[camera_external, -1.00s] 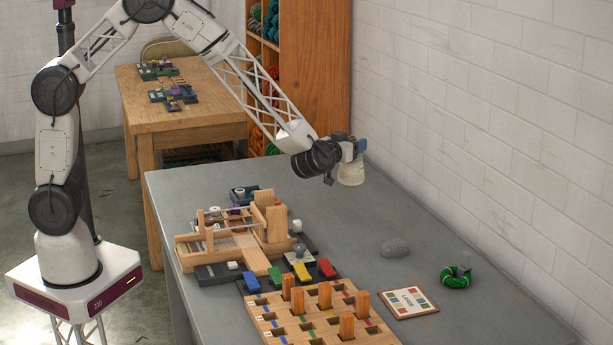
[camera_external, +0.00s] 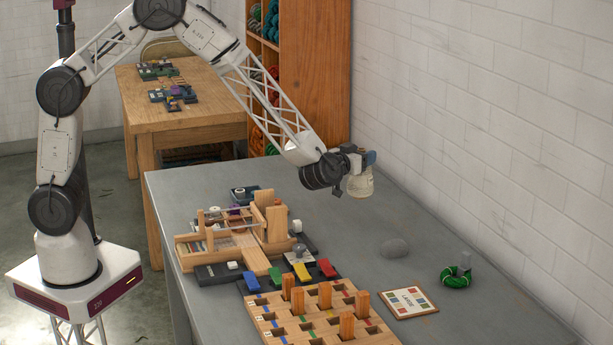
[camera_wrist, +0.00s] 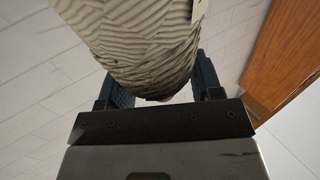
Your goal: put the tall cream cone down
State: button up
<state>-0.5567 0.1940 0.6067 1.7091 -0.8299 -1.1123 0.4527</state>
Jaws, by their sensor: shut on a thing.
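The tall cream cone (camera_external: 360,184) is held in my gripper (camera_external: 352,166) above the far part of the grey table (camera_external: 440,290). In the external view it looks slightly tilted, and I cannot tell for sure whether its lower end clears the table. In the wrist view the cone (camera_wrist: 135,40) fills the upper middle, with ridged cream windings. The two blue fingers of my gripper (camera_wrist: 160,88) stand on either side of it, shut on it. Part of the cone is hidden by the gripper.
A grey stone-like lump (camera_external: 394,248) and a green skein ring (camera_external: 456,278) lie to the right. A wooden rack (camera_external: 245,250), a pegged board (camera_external: 320,325) and a label card (camera_external: 408,302) are nearer. The white wall (camera_external: 480,110) stands behind. Table around the cone is clear.

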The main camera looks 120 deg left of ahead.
jog(key=shift+f, duration=1.35)
jog(key=shift+f, duration=2.05)
jog(key=o, duration=1.4)
jog(key=shift+r, duration=0.15)
jog(key=v, duration=0.5)
notch_tip(320, 180, up, 7)
send_over(360, 175)
jog(key=s+d, duration=0.2)
jog(key=shift+s+a, duration=0.1)
jog(key=shift+s, duration=0.1)
